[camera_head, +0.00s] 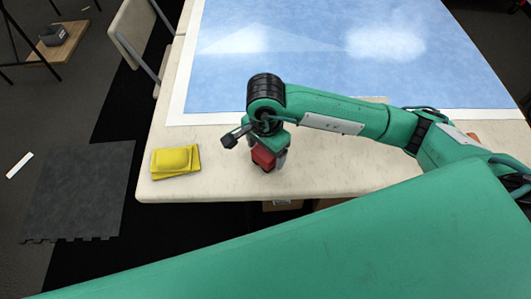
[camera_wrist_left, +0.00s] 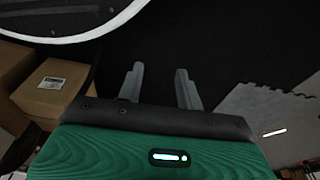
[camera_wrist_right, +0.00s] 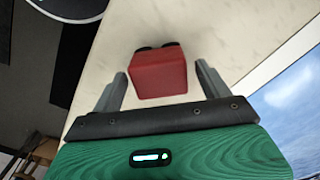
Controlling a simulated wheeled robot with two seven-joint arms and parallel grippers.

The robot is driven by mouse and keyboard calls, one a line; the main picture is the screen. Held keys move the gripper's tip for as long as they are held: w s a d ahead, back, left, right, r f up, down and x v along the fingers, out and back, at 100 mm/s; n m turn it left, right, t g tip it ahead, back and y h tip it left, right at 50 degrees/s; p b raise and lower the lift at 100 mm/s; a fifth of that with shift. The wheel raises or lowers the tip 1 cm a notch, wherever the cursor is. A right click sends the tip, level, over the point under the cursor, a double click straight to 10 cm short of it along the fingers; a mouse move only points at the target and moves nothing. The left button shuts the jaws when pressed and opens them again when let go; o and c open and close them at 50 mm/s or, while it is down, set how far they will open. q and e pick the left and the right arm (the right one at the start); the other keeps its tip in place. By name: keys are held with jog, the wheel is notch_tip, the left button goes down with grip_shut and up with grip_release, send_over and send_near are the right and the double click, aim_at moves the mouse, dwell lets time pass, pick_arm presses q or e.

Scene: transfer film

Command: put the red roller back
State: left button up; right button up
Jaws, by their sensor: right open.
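The red roller (camera_wrist_right: 160,74), a red block with dark round parts on its far side, is at the cream table's front edge area. In the head view the red roller (camera_head: 263,157) is partly covered by my right gripper (camera_head: 268,160). In the right wrist view the open fingers of my right gripper (camera_wrist_right: 161,72) stand on either side of the roller's near end, with gaps showing; I cannot tell its exact height above the table. My left gripper (camera_wrist_left: 160,80) is empty, its fingers apart over dark floor; it is not visible in the head view.
A yellow block on a yellow pad (camera_head: 175,161) lies at the table's left front corner. A blue sheet with a white border (camera_head: 330,55) covers the back of the cream table (camera_head: 210,150). Cardboard boxes (camera_wrist_left: 50,88) stand near my left gripper. Bare tabletop lies between pad and roller.

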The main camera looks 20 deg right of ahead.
aim_at(265, 151)
notch_tip(265, 151, up, 10)
jog(key=shift+f, duration=0.15)
pick_arm(q)
jog(key=shift+w+d+r, duration=0.1)
jog(key=shift+w+r, duration=0.2)
jog(key=shift+r, duration=0.2)
jog(key=shift+w+r, duration=0.3)
jog(key=shift+r, duration=0.2)
jog(key=shift+s+f, duration=0.1)
jog(key=shift+s, duration=0.05)
